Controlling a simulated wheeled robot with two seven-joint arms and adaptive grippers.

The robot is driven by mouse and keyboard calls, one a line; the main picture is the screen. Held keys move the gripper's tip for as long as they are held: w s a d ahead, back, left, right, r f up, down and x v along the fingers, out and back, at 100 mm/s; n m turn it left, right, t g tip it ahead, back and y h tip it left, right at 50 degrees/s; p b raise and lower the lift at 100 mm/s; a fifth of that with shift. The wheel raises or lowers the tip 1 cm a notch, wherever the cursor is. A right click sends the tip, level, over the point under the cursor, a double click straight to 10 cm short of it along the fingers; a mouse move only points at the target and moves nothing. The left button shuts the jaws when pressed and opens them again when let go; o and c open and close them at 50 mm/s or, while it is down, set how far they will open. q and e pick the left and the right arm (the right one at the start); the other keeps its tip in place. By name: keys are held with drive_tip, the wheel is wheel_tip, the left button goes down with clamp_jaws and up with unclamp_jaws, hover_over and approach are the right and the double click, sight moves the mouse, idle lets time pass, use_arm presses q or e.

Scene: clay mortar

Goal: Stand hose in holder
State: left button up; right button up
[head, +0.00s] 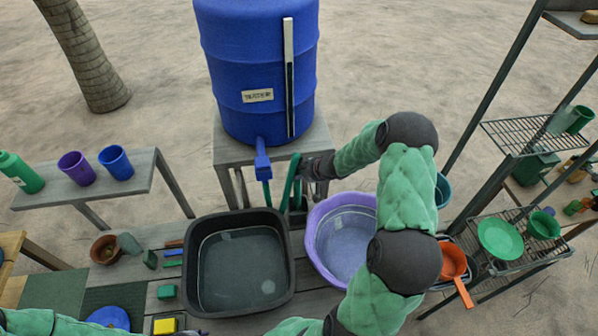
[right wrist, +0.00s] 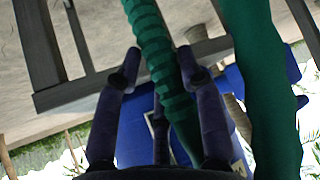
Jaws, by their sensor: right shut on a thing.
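The green hose (head: 290,182) hangs below the blue water barrel (head: 255,60), near its blue tap (head: 262,160). My right gripper (head: 305,168) is beside the tap, shut on the hose. In the right wrist view the ridged hose (right wrist: 152,45) runs between the fingers of my right gripper (right wrist: 162,75). A wide dark green length (right wrist: 260,90) passes close on the right there; I cannot tell whether it belongs to the same hose. I cannot clearly make out the holder; the area under the hose is small and partly hidden. My left gripper is out of view.
A black basin (head: 240,300) and a purple tub (head: 314,262) stand in front of the barrel's stand (head: 225,157). Purple and blue cups (head: 115,162) stand on a bench at left. Racks with green dishes (head: 500,238) stand at right.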

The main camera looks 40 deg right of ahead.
drive_tip(key=shift+f+b, duration=2.15)
drive_tip(key=shift+f, duration=1.35)
drive_tip(key=o, duration=1.2)
drive_tip(key=o, duration=0.7)
drive_tip(key=p, duration=0.9)
approach(299, 185)
drive_tip(key=shift+w+d+f, duration=0.1)
drive_tip(key=shift+w+d, duration=0.1)
drive_tip(key=shift+w, duration=0.25)
drive_tip(key=shift+w+d+f, duration=0.1)
drive_tip(key=shift+w+d, duration=0.1)
drive_tip(key=shift+w, duration=0.2)
